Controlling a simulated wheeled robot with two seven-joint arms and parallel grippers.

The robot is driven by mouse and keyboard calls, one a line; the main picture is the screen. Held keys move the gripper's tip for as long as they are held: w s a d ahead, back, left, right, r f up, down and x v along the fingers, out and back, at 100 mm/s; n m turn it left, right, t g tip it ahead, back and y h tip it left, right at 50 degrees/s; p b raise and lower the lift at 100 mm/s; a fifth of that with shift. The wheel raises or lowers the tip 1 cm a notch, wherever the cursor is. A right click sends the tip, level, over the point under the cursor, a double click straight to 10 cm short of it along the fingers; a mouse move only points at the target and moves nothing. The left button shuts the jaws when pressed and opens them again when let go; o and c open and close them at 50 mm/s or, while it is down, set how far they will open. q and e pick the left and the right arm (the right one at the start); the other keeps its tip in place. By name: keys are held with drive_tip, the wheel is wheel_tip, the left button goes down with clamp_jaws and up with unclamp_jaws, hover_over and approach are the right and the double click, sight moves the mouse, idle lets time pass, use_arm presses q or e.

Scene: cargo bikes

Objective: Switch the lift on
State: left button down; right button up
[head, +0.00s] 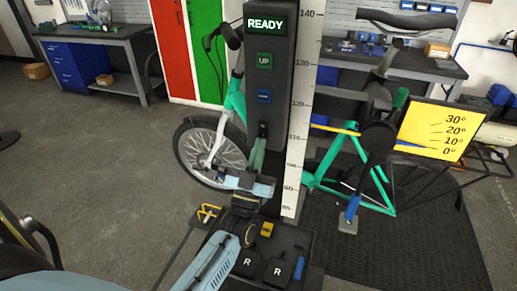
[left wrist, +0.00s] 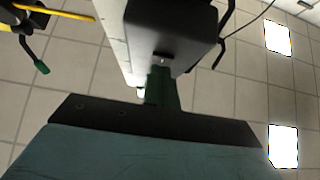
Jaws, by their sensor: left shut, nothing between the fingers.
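The lift's dark control box (head: 270,75) stands upright in the middle of the head view. Its display (head: 266,24) is lit and reads READY in green. Below the display are a green UP button (head: 264,60) and a blue button (head: 264,96). My left gripper (head: 260,142) is shut and empty, its green fingers pointing up at the lower end of the box. In the left wrist view the fingers (left wrist: 161,75) reach the box's underside (left wrist: 168,45); I cannot tell whether they touch. A small dark part at the fingertips is mostly hidden. My right gripper is not in view.
A white height scale (head: 302,115) runs along the box's right side. A green bike (head: 345,195) stands behind, with a yellow angle board (head: 440,130) at right. A dark tray (head: 300,240) with tools lies below. Open floor lies to the left.

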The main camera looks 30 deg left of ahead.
use_arm(q)
drive_tip(key=b+v, duration=0.2)
drive_tip(key=v, duration=1)
drive_tip(key=shift+s+f+b, duration=0.15)
drive_tip(key=shift+f+b, duration=0.1)
drive_tip(key=shift+b, duration=0.05)
drive_tip(key=shift+d, duration=0.15)
